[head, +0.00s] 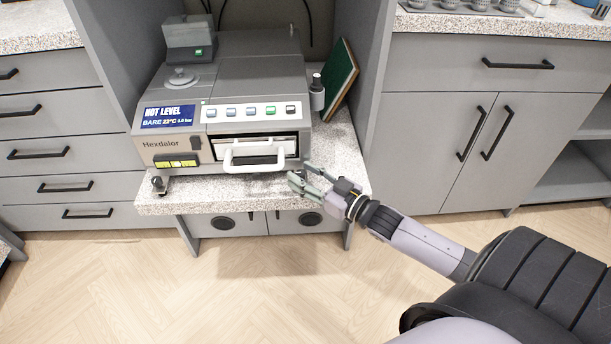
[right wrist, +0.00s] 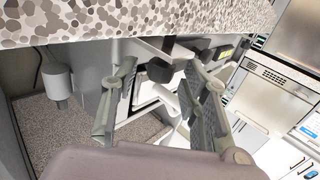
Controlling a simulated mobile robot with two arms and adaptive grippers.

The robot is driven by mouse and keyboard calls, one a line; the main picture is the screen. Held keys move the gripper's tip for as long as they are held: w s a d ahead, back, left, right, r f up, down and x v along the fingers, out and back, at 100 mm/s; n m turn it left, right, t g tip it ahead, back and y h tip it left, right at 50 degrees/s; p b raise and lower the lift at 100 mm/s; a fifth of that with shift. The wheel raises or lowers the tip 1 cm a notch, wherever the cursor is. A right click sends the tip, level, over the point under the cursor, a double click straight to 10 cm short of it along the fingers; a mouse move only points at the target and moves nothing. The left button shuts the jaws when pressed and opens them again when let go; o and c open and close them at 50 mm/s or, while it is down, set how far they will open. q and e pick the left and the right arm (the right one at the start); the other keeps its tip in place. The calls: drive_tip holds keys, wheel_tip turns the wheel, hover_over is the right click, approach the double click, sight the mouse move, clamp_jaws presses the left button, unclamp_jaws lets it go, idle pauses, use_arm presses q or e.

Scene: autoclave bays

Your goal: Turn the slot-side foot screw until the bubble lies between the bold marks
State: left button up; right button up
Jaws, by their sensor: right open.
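The grey autoclave (head: 240,90) stands on a speckled shelf; its blue display (head: 167,116) shows what looks like "NOT LEVEL". A yellow level vial (head: 177,161) is low on its front left; the bubble is too small to place. A dark foot screw (head: 158,184) shows at the front left corner. My right gripper (head: 300,173) is open at the front right corner. In the right wrist view a dark knob, seemingly the other foot screw (right wrist: 159,70), shows between the spread fingers (right wrist: 160,88); contact cannot be told. My left gripper is not in view.
A white handle (head: 254,155) juts from the autoclave's front. A grey cylinder (head: 316,93) is on its right side, and a green book (head: 338,77) leans behind. Cabinet walls flank the bay. The shelf's front edge (head: 240,207) lies close below the gripper.

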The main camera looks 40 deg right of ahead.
drive_tip(key=shift+c, duration=0.5)
clamp_jaws()
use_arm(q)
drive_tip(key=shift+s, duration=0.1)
